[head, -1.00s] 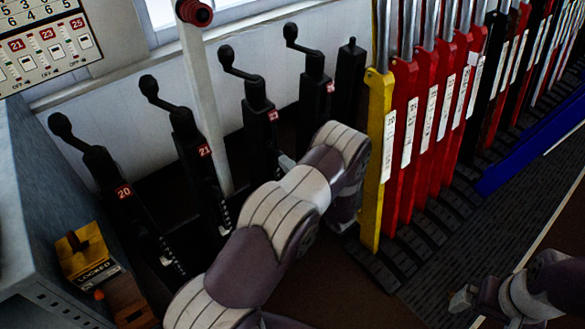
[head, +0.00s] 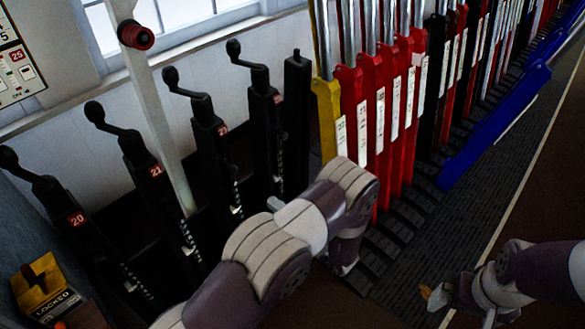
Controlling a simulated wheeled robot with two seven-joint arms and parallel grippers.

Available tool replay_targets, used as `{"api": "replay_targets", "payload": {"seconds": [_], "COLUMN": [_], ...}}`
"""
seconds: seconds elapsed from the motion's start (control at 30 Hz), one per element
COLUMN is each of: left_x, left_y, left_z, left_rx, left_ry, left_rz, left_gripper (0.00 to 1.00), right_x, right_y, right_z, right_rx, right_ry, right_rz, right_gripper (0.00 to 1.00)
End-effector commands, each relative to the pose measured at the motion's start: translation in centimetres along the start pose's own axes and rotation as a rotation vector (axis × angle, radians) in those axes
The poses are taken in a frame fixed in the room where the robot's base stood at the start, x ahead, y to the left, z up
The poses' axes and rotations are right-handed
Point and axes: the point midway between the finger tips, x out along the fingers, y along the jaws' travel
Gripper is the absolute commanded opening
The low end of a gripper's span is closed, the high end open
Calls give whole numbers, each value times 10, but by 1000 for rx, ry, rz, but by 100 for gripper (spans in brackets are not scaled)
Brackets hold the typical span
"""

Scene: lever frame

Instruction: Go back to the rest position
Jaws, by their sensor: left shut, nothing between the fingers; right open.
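My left arm reaches in from the bottom and bends down near the middle of the head view. My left gripper (head: 347,266) is at its lower end, over the floor just right of the black levers. It is largely hidden by the arm, holds nothing and is shut. My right gripper (head: 430,294) is at the lower right, open and empty, over the dark treadplate. Both grippers are clear of the levers as far as I can see.
Black levers (head: 133,150) stand at the left, beside a white post (head: 150,100). Yellow (head: 327,110) and red levers (head: 378,120) stand close behind my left arm. A blue lever (head: 490,125) leans out low. A locked box (head: 42,285) is bottom left. The brown floor at right is open.

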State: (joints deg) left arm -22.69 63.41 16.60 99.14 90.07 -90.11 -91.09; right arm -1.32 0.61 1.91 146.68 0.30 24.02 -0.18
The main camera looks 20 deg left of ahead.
Motion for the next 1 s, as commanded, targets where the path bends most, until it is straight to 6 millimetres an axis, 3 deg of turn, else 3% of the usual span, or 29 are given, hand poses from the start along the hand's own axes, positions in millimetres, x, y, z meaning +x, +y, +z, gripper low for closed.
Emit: {"api": "replay_targets", "payload": {"seconds": [0.2,0.27,0.33,0.4,0.47,0.53,0.6,0.63,0.7,0.8,0.9,1.0], "left_x": [0,-1,-10,-40,-79,-125,-155,-160,-161,-147,-130,-122], "left_y": [1,16,57,92,90,56,2,-20,-70,-129,-171,-188], "left_z": [0,-3,-16,-34,-43,-29,12,32,75,122,130,125], "left_rx": [-30,-128,-274,-419,-509,-518,-433,-389,-299,-230,-300,-372], "left_ry": [0,11,81,139,116,9,-137,-190,-277,-295,-221,-195], "left_rz": [4,78,295,638,970,1310,1528,1572,1611,1586,1549,1534], "left_gripper": [0,0,0,0,0,0,0,0,0,0,0,0], "right_x": [0,0,0,-3,-13,-27,-41,-46,-57,-72,-83,-86], "right_y": [0,0,0,0,0,0,0,0,0,0,0,0], "right_z": [0,0,0,0,-1,-3,-5,-6,-7,-9,-10,-10], "right_rx": [0,0,0,0,0,0,0,0,0,0,0,0], "right_ry": [0,0,0,0,0,0,0,1,1,0,0,0], "right_rz": [0,0,0,0,0,0,0,0,0,0,0,0], "right_gripper": [98,98,98,98,98,98,98,98,98,98,98,98]}}
